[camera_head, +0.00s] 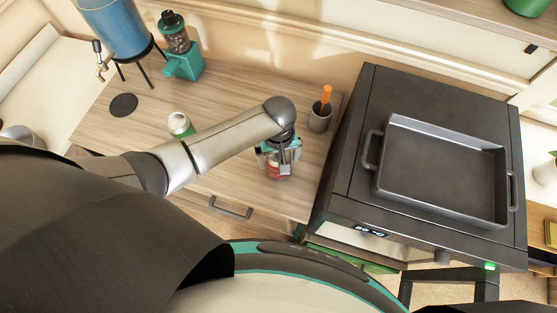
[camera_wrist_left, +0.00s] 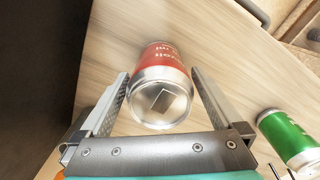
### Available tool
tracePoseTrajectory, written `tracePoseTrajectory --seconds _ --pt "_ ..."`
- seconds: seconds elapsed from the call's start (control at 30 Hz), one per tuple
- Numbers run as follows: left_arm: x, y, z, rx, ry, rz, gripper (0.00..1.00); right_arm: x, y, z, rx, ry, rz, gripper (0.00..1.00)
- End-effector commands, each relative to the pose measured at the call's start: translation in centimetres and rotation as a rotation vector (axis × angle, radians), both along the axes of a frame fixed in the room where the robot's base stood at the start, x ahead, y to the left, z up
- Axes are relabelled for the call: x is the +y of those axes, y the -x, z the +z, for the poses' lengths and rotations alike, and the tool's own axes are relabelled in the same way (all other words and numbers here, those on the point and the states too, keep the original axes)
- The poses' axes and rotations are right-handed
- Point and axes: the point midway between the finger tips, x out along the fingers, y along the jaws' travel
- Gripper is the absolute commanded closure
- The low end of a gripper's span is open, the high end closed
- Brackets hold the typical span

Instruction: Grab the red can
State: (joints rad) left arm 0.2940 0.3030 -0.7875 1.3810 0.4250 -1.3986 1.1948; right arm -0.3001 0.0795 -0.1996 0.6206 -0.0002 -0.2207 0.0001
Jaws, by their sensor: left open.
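The red can (camera_wrist_left: 163,62) stands on the wooden counter and shows in the left wrist view with its silver top toward the camera. My left gripper (camera_wrist_left: 160,88) is open, with one finger on each side of the can; a gap shows at the left finger, and I cannot tell if the right finger touches. In the head view my left gripper (camera_head: 279,153) is over the can (camera_head: 279,171), hiding most of it. My right gripper is not in view.
A green can (camera_head: 179,125) stands left on the counter (camera_head: 225,95); it also shows in the left wrist view (camera_wrist_left: 290,137). A grey cup (camera_head: 320,119) with an orange-handled item is behind right. A grinder (camera_head: 180,50) is behind.

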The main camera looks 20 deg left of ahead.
Motion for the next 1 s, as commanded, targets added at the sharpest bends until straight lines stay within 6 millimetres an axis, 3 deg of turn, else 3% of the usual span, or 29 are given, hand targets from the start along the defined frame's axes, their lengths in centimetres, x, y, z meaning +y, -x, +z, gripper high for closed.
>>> tracePoseTrajectory --seconds 0.1,0.9,1.0 --pt "-0.01 -0.01 0.05 0.000 0.000 0.000 0.02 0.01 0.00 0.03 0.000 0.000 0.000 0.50" --pt "0.06 0.02 0.06 0.001 -0.002 0.000 0.92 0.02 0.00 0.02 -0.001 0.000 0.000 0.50" --pt "0.03 -0.04 0.11 -0.001 -0.001 0.000 1.00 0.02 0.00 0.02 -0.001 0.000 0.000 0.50"
